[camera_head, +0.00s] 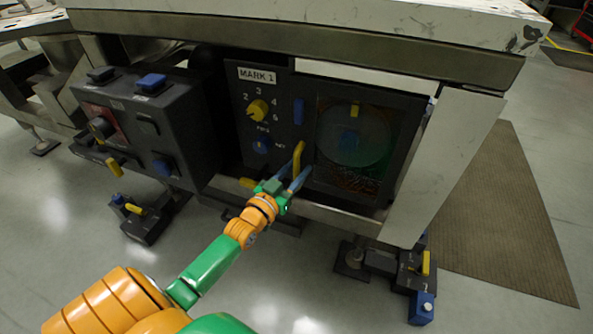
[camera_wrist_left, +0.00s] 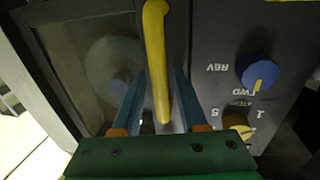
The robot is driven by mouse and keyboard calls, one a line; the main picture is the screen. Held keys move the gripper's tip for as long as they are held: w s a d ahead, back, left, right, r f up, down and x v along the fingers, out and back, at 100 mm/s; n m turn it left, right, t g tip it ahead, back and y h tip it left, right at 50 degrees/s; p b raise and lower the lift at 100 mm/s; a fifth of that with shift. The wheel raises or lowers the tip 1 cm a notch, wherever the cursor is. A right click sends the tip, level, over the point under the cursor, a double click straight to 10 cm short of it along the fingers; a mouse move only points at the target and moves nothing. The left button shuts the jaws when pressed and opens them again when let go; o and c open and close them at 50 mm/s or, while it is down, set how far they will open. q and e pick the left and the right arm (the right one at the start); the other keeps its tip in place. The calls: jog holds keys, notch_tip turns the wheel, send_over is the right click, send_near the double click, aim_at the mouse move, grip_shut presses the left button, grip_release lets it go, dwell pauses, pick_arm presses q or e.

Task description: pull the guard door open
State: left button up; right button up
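The guard door (camera_head: 401,130) is a dark frame with a see-through window, and a round disc shows behind it. It looks shut against the machine front. Its yellow handle (camera_head: 298,159) stands upright along the left edge. My left gripper (camera_head: 287,180) is at the lower part of the handle. In the left wrist view the yellow handle (camera_wrist_left: 157,60) runs between the two blue fingers of the left gripper (camera_wrist_left: 156,100). The fingers are apart, with a gap visible on each side of the handle. My right gripper is not in view.
Left of the door is a panel with a yellow knob (camera_head: 258,109) and a blue knob (camera_head: 262,145). A dark control box (camera_head: 150,125) juts out further left. A pale table leg (camera_head: 445,165) stands right of the door. Open floor lies in front.

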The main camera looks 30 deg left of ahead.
pick_arm(q)
grip_shut()
dwell(1.2)
